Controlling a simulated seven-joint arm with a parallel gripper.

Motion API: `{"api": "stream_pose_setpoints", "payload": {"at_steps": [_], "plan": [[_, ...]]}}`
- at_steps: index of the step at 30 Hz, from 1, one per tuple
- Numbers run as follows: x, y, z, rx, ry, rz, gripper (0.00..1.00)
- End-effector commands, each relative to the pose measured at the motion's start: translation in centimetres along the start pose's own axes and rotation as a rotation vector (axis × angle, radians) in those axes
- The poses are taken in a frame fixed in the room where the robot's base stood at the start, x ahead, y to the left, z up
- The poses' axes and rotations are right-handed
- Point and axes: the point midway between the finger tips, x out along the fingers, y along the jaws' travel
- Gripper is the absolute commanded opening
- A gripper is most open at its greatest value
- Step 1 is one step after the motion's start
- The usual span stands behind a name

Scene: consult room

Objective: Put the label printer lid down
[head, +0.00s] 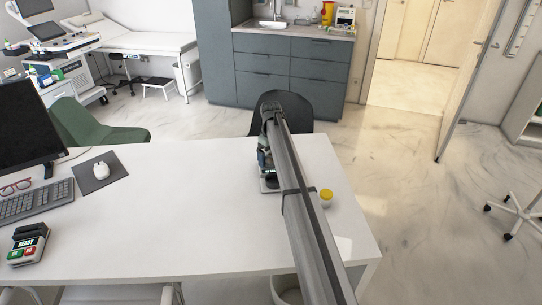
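My arm reaches from the bottom right over the white desk (180,225). Its far end bends down near the desk's back edge. My gripper (266,166) is there, small and partly hidden by my arm; I cannot tell whether it is open or shut. A small dark and pale object (270,184) shows under it on the desk, mostly covered. It may be the label printer, but its lid cannot be made out. A device (29,244) with a dark top, a READY display and red and green buttons sits at the desk's front left.
A yellow-lidded jar (326,197) stands just right of my arm. A monitor (28,135), keyboard (36,201), red glasses (15,187) and mouse (101,168) on a mat are at left. A dark chair (290,106) stands behind the desk. The desk's middle is clear.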

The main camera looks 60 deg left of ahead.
Motion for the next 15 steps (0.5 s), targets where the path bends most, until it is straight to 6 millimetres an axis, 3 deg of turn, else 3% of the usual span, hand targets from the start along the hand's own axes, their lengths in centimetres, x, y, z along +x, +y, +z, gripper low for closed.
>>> {"api": "stream_pose_setpoints", "payload": {"at_steps": [8, 15], "plan": [[-0.4, 0.1, 0.0, 0.000, 0.001, 0.002, 1.00], [-3.8, 0.0, -0.1, 0.000, 0.002, 0.003, 1.00]]}}
